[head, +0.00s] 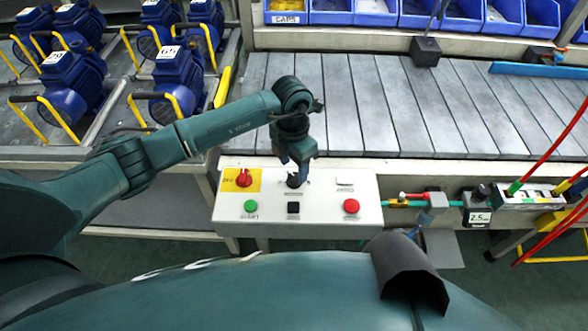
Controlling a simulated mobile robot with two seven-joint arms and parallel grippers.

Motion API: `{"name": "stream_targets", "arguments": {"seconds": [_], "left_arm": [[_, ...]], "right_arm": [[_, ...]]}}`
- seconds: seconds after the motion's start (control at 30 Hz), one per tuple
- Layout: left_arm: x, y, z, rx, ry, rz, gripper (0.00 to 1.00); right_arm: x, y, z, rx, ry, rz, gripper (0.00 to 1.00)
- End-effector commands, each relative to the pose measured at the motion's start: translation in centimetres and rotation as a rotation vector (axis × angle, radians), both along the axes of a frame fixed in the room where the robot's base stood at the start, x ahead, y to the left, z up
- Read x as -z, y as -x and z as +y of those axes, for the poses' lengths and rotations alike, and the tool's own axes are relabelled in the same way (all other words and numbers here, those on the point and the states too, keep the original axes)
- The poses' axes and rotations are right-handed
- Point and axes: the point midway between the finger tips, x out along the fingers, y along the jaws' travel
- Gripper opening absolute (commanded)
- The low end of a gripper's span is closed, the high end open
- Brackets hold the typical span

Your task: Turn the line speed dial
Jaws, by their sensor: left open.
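The control panel (330,209) is a pale, sloped box in front of the conveyor. A black dial (293,181) sits in its upper middle, partly hidden by my left gripper; its label is too small to read. My left gripper (297,172) points down from above, its fingers open at the dial. I cannot tell whether they touch it. A red rotary knob (243,178) on a yellow plate is to the left.
The panel also carries a green button (250,206), a black button (293,207) and a red button (351,206). The slatted conveyor (400,105) runs behind. Blue pumps (75,80) stand in racks at left. Fittings and red hoses (555,150) are at right.

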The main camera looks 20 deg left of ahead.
Motion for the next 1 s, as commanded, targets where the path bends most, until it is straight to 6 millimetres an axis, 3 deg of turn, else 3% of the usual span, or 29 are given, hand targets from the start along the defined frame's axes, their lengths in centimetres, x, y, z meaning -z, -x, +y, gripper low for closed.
{"name": "stream_targets", "arguments": {"seconds": [0.2,0.57,1.0], "left_arm": [[2.7,0.1,-0.1,0.0,0.0,0.001,0.52],[3.3,0.1,-0.1,0.002,0.001,0.0,0.52],[3.2,0.1,-0.1,0.001,0.001,0.0,0.18]], "right_arm": [[-0.1,0.1,0.0,0.004,-0.001,0.005,0.0],[-0.2,0.0,0.2,0.011,-0.008,0.006,0.0],[-0.2,0.0,0.0,0.007,-0.004,0.004,0.0]]}}
